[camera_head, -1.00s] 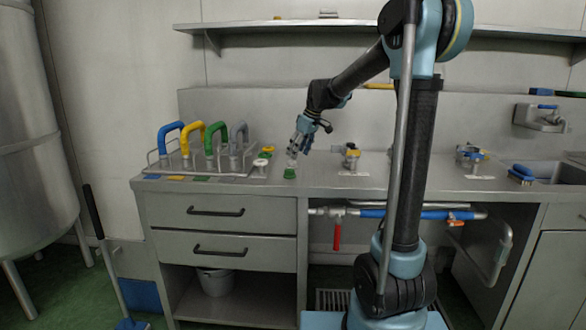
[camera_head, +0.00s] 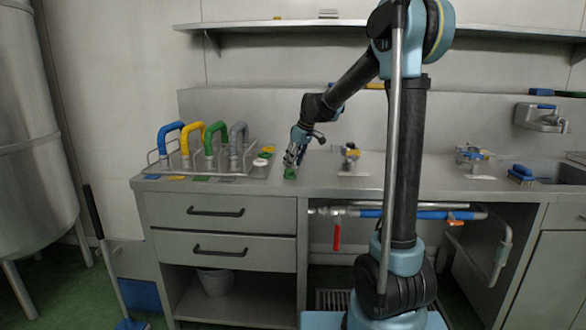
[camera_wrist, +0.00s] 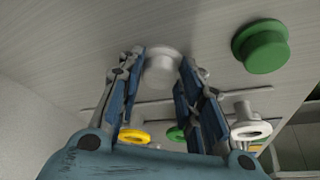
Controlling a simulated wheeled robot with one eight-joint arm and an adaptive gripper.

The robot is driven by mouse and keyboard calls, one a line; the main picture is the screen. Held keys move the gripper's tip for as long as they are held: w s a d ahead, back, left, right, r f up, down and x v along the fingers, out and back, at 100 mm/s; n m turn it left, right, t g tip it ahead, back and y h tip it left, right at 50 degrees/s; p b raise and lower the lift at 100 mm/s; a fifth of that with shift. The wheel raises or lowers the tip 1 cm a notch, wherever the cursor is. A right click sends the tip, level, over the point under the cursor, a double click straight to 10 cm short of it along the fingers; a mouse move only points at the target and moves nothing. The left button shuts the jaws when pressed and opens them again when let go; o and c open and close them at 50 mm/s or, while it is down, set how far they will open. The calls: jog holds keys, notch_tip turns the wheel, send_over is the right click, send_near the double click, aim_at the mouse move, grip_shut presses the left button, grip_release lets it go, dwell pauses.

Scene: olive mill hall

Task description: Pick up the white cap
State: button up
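A plain white cap (camera_wrist: 163,66) stands on the steel counter and shows in the wrist view between the fingers of my gripper (camera_wrist: 164,58). The fingers are spread, one on each side of it, with narrow gaps. In the head view my gripper (camera_head: 291,163) is low over the counter and hides that cap. A green cap (camera_wrist: 262,47) stands close by on the right in the wrist view; it also shows in the head view (camera_head: 290,174), just in front of my fingers. Another white piece (camera_wrist: 250,124) with a ring-shaped top stands further right.
A yellow piece (camera_wrist: 133,135) and a second green piece (camera_wrist: 177,134) show beyond the fingers. In the head view a rack (camera_head: 246,172) with blue, yellow, green and grey handles stands to the left. A valve fitting (camera_head: 350,157) stands to the right. A shelf (camera_head: 270,23) runs above.

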dwell(0.3)
jog(key=shift+r, duration=0.1)
jog(key=shift+c, duration=0.6)
notch_tip(320, 180, up, 10)
jog(key=shift+f, duration=0.2)
jog(key=shift+r, duration=0.1)
jog(key=shift+d, duration=0.1)
